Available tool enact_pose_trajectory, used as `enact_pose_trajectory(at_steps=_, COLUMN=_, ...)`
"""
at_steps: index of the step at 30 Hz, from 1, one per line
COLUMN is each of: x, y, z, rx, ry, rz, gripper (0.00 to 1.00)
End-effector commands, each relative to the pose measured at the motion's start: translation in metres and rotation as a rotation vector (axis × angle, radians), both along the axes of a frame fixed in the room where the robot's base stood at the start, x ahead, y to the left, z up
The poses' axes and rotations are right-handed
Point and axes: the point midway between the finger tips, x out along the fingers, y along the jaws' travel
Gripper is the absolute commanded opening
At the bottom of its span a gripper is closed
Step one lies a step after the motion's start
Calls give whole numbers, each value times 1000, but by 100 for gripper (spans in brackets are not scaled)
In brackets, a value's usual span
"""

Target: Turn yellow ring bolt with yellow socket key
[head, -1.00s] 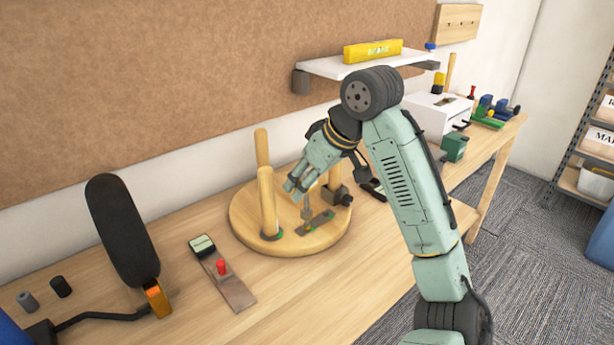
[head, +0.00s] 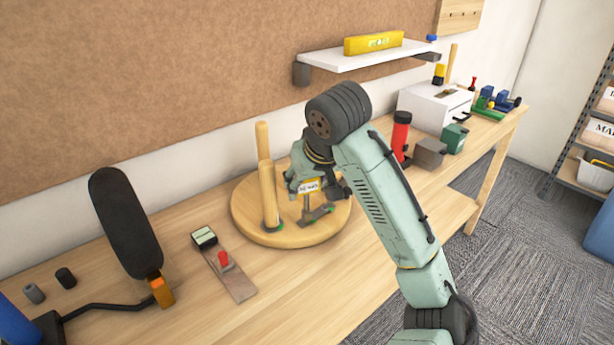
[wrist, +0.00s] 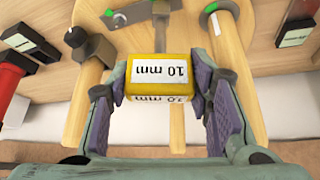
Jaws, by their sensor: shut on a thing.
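My gripper (head: 308,188) is over the round wooden board (head: 247,222). In the wrist view its two fingers (wrist: 160,92) are shut on the yellow socket key (wrist: 160,70), a yellow block with white "10 mm" labels. In the head view a white label of the key (head: 309,187) shows at the fingers. A grey shaft stands beneath the key and reaches down to a small dark plate (head: 322,213) with green marks on the board. I cannot make out the yellow ring bolt, nor whether the key's end touches it.
Wooden posts (head: 268,197) rise from the board close to my gripper's left. A red-and-black cylinder (head: 401,132) and a grey block (head: 430,152) stand to the right. The bench front is clear.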

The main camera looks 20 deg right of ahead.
Motion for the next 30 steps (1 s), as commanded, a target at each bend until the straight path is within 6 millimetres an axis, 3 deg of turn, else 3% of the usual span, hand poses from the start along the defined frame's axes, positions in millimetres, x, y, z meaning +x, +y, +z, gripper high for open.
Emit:
enact_pose_trajectory(at_steps=18, x=1, y=0, z=1, rx=-8, ry=-3, rz=-681, gripper=2)
enact_pose_trajectory(at_steps=30, x=1, y=1, z=0, rx=0, ry=0, rz=-804, gripper=2)
